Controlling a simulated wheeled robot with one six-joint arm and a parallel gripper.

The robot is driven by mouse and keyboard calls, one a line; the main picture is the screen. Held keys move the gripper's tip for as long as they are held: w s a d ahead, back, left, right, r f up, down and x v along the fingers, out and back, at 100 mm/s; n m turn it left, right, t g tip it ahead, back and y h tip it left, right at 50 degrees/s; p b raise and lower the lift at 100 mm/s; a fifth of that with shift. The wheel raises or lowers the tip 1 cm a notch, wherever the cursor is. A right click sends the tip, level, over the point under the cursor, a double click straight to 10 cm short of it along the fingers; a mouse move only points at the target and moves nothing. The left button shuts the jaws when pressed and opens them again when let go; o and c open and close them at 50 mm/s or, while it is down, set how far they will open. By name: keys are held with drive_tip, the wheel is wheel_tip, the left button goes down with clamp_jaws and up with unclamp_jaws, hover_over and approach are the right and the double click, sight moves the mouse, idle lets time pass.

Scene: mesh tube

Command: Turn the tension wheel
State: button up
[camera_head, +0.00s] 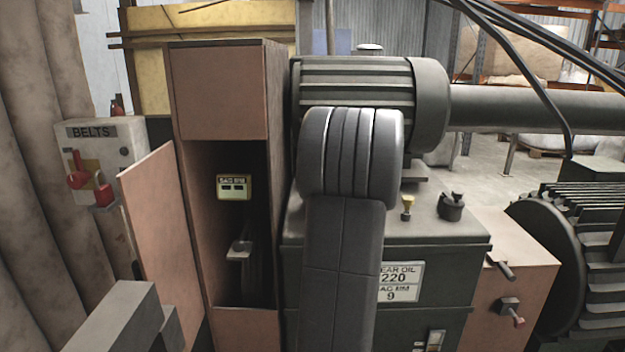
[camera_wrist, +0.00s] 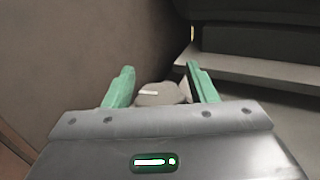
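In the wrist view my gripper (camera_wrist: 159,67) has its two green fingers spread apart. A grey round piece with a white mark (camera_wrist: 160,95), which looks like the tension wheel, shows between and beyond the fingers. Its lower part is hidden by the gripper body. I see no finger pressed on it, though the depth between them is hard to judge. In the head view my gripper cannot be made out, and my arm's dark rounded links fill the middle. The wheel cannot be identified for sure in the head view.
A tall brown cabinet (camera_head: 219,95) stands open, its door (camera_head: 160,225) swung left. Inside is a yellow "SAG MM" display (camera_head: 234,188). A "BELTS" box with red locks (camera_head: 100,160) is at left. A dark gear oil unit (camera_head: 450,240) stands right of my arm.

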drive_tip(key=c, duration=0.7)
drive_tip(key=shift+c, duration=0.2)
